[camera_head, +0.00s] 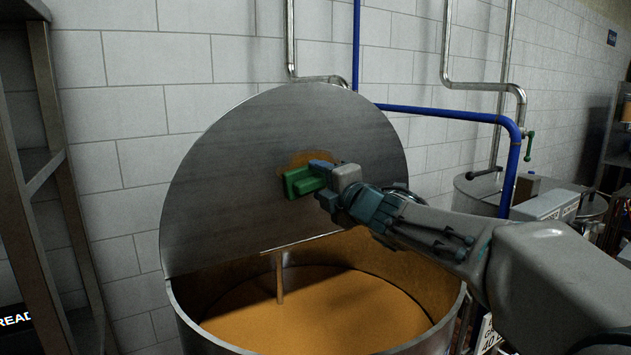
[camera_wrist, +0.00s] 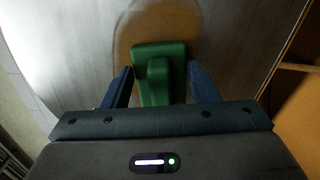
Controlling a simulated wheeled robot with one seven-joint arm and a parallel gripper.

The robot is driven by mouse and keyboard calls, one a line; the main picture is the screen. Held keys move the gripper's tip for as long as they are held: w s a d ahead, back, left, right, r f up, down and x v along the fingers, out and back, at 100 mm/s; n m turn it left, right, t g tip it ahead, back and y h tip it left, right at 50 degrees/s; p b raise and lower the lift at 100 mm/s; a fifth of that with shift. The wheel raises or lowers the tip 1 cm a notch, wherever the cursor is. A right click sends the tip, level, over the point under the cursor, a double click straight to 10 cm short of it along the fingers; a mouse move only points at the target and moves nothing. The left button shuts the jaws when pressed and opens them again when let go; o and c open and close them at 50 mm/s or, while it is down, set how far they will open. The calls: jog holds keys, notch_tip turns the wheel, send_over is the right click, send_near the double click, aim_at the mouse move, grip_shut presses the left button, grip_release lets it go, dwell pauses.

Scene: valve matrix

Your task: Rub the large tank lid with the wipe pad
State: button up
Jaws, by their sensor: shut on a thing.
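The large tank lid (camera_head: 235,165) is a grey metal half-disc, raised upright at the back of the open tank. A brown stain (camera_head: 312,158) marks the lid near its middle, and it also shows in the wrist view (camera_wrist: 126,35). The green wipe pad (camera_head: 298,182) is at the lid over the lower part of the stain; whether it touches the lid I cannot tell. My gripper (camera_head: 325,172) is shut on the pad's raised grip, which stands between the blue fingers in the wrist view (camera_wrist: 158,90).
The round metal tank (camera_head: 195,335) stands open below, with orange-brown contents. A support strut (camera_head: 279,278) rises inside it. Blue pipe (camera_head: 440,112) and steel pipes run along the tiled wall. A metal rack (camera_head: 35,165) stands left; a smaller tank (camera_head: 475,190) stands right.

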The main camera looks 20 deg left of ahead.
aim_at(335, 158)
jog(key=shift+w+d+r+p, duration=0.8)
jog(key=shift+w+d+p, duration=1.5)
jog(key=shift+w+d, duration=1.25)
jog(key=shift+s+a+f+b, duration=0.1)
jog(key=shift+s+a+b, duration=2.15)
jog(key=shift+s+a, duration=0.8)
jog(key=shift+s+a+f+b, duration=0.1)
jog(key=shift+s+a+b, duration=2.15)
jog(key=shift+s+a, duration=0.75)
jog(key=shift+s+d+r+p, duration=0.1)
jog(key=shift+d+r+p, duration=0.05)
jog(key=shift+r+p, duration=0.35)
jog(key=shift+s+d+r+p, duration=0.1)
jog(key=shift+r+p, duration=0.25)
jog(key=shift+r, duration=0.1)
jog(key=shift+w+d+p, duration=1)
jog(key=shift+w+d, duration=0.35)
jog(key=shift+w, duration=0.35)
jog(key=shift+w+d+p, duration=1.05)
jog(key=shift+w+d, duration=0.3)
jog(key=shift+w, duration=0.4)
jog(key=shift+w+d+p, duration=1)
jog(key=shift+w+d, duration=0.35)
jog(key=shift+w, duration=0.35)
jog(key=shift+w+d+p, duration=0.35)
jog(key=shift+w+d, duration=0.25)
jog(key=shift+w, duration=0.2)
jog(key=shift+w+d+p, duration=0.3)
jog(key=shift+w+d, duration=0.3)
jog(key=shift+w, duration=0.15)
